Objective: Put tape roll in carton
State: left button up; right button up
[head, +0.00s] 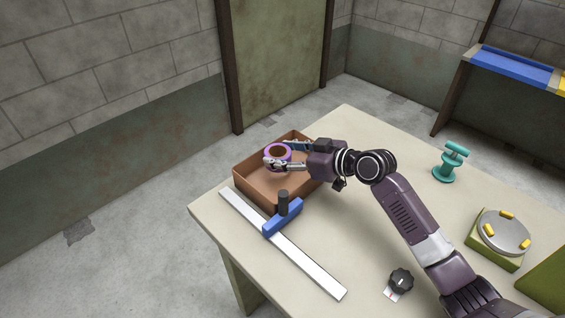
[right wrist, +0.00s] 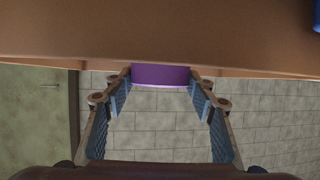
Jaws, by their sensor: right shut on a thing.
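My right gripper (head: 280,157) reaches in from the right and is shut on the tape roll. In the right wrist view the purple roll (right wrist: 161,75) sits between the two fingertips, with the brown carton (right wrist: 160,30) across the top of the picture. My left gripper is not in view.
A white rail (head: 310,267) with a blue slider (head: 282,219) and dark knob lies in front of the carton. A black dial (head: 401,279), a teal stand (head: 447,167) and a grey turntable (head: 504,231) are further right on the pale table (head: 345,222).

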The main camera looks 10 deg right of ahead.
notch_tip(320, 180, down, 3)
jog(key=shift+f, duration=0.2)
jog(key=shift+f, duration=0.1)
jog(key=o, duration=1.2)
jog(key=b+v, duration=0.1)
jog(key=v, duration=1)
jog(key=shift+s+b, duration=0.1)
jog(key=shift+b, duration=0.25)
jog(key=shift+s+d+r, duration=0.25)
jog(key=shift+s+r, duration=0.05)
jog(key=shift+r, duration=0.1)
